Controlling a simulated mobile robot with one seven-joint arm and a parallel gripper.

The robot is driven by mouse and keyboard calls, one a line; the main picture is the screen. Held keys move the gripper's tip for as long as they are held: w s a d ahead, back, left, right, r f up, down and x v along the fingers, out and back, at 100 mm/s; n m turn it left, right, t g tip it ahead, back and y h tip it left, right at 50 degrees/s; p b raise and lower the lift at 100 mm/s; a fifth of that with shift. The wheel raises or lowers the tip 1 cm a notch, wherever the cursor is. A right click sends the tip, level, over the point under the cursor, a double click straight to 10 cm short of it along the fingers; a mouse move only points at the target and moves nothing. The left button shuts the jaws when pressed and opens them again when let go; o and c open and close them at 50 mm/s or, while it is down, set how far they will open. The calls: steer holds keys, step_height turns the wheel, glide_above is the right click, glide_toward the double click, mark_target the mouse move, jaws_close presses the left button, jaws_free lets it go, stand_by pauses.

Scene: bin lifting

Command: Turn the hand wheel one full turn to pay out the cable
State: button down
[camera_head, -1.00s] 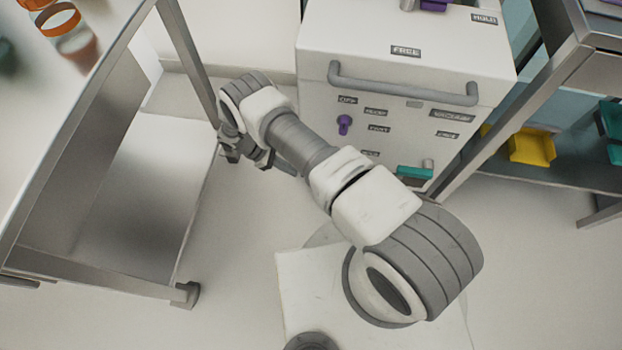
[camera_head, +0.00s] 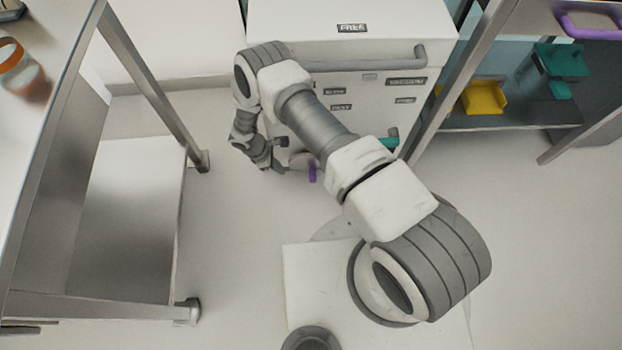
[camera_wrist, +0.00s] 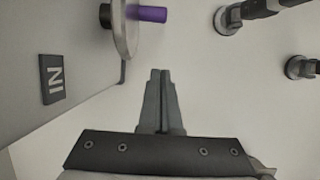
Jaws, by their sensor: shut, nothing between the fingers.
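The hand wheel (camera_wrist: 125,22) is a pale disc low on the white cabinet front, seen edge-on at the top of the wrist view with its purple handle (camera_wrist: 150,14) sticking out. In the head view the handle (camera_head: 312,173) shows just right of my gripper, and the pale wheel (camera_head: 300,160) is partly hidden by my arm. My gripper (camera_wrist: 160,72) is shut and empty, its fingertips pointing up the wrist view below and right of the wheel, apart from it. I see no cable.
An "IN" label (camera_wrist: 53,79) is beside the wheel. A steel cart (camera_head: 130,190) stands left; a shelf with a yellow bin (camera_head: 484,98) stands right. Floor between is clear.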

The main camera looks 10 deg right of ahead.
steer(key=d+f+b, duration=0.4)
steer(key=d+f, duration=0.3)
steer(key=f, duration=0.2)
steer(key=shift+s+d, duration=0.15)
steer(key=shift+d, duration=0.05)
steer(key=shift+s+r+p, duration=0.1)
steer(key=shift+s+p, duration=0.05)
steer(key=shift+p, duration=0.2)
